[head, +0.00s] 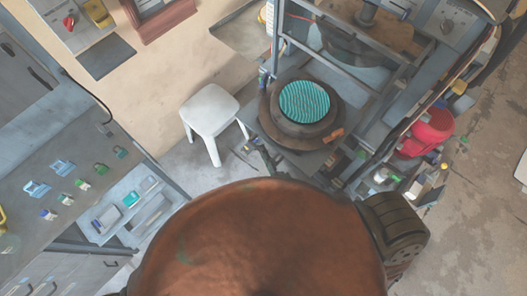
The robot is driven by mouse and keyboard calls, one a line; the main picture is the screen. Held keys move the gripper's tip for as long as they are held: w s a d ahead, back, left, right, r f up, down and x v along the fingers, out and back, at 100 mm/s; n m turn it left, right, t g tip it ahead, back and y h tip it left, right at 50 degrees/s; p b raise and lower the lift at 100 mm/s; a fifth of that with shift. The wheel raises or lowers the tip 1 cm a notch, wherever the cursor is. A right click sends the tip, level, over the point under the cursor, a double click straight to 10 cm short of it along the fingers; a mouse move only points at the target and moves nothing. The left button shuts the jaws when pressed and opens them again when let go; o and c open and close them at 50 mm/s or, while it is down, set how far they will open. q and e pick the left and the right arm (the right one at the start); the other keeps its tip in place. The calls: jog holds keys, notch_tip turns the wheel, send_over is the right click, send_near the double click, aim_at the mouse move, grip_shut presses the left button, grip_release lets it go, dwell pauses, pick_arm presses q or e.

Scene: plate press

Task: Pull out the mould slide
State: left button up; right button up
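The mould slide is a flat dark plate (306,165) at the front of the press. On it sits a round brown mould (270,118) with a turquoise striped disc (304,101) in its middle. An orange piece (333,136) shows at the right side of the mould. My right gripper (259,151) seems to be the small dark form at the near left edge of the plate. It is too small to tell whether it is open or shut, or whether it touches the slide. My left gripper is not in view. My own brown body hides the area nearest me.
The grey press frame (343,52) rises behind the mould. A white stool (212,112) stands to its left. A grey workbench (60,165) with small tools is at the left. A red container (432,128) and bottles stand at the right. The floor (470,215) at the right is clear.

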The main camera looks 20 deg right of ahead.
jog(key=s, duration=1.1)
jog(key=shift+s+d, duration=0.3)
jog(key=shift+d, duration=0.15)
jog(key=s+d+f+n+g, duration=0.2)
jog(key=f+n+g, duration=0.15)
jog(key=f, duration=0.65)
jog(key=s+d+f+n+g+y, duration=0.15)
jog(key=f+n, duration=0.25)
jog(key=f, duration=0.6)
jog(key=s+d+f+n+g, duration=0.2)
jog(key=s+f+n+g, duration=0.15)
jog(key=f, duration=0.55)
jog(key=s+d+f+n+g+h, duration=0.1)
jog(key=s+d+f+n+g, duration=0.3)
jog(key=s+f, duration=0.4)
jog(key=s+d+f+n+g+h, duration=0.2)
jog(key=s+d+f, duration=0.5)
jog(key=s, duration=0.6)
notch_tip(320, 180, down, 2)
jog(key=shift+f+n+g, duration=0.2)
jog(key=shift+n+g, duration=0.7)
jog(key=shift+g, duration=0.35)
